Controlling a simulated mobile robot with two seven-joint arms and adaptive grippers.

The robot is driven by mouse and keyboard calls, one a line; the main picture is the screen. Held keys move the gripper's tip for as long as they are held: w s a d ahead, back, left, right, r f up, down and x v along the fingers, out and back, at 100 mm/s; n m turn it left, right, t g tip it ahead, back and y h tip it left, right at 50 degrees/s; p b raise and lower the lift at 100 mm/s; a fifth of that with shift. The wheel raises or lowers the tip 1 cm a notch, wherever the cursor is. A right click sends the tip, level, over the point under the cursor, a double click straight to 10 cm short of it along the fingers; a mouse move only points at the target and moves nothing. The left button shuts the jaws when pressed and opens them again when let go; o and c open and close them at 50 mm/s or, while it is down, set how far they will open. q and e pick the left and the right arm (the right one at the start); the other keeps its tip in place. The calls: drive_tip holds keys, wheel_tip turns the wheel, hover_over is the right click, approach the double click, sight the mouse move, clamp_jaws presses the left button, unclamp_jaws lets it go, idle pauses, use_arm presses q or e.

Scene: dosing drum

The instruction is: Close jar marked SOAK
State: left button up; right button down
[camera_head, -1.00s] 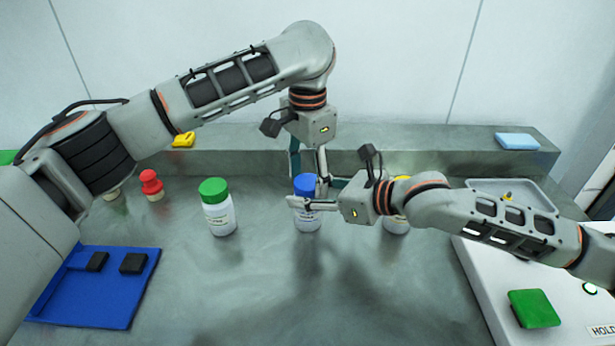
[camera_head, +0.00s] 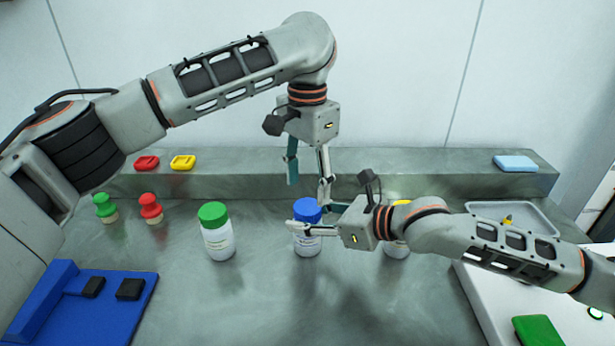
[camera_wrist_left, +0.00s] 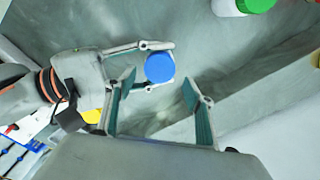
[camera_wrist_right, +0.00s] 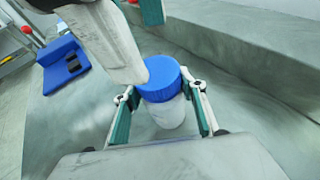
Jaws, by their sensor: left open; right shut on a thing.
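A white jar (camera_head: 308,246) with a blue lid (camera_head: 307,210) stands on the grey bench; its label is too small to read. The lid sits on the jar's top and also shows in the left wrist view (camera_wrist_left: 160,67); how tight it is cannot be told. My right gripper (camera_wrist_right: 160,100) is shut around the upper part of this jar, with a finger on each side. My left gripper (camera_head: 309,186) is open and empty, pointing down just above the blue lid, with its fingers apart.
A green-lidded jar (camera_head: 217,240) stands to the left. A yellow-lidded jar (camera_head: 397,249) is partly hidden behind my right arm. Green (camera_head: 104,206) and red (camera_head: 150,206) knobbed pieces stand at left, near a blue tray (camera_head: 60,320). A grey tray (camera_head: 545,222) is at right.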

sight(307, 206)
use_arm(q)
wheel_tip(307, 206, up, 3)
drive_tip(key=n, duration=0.5)
drive_tip(key=shift+s+f, duration=0.1)
drive_tip(key=shift+f, duration=4)
drive_tip(key=c, duration=1.1)
drive_tip(key=m, duration=0.6)
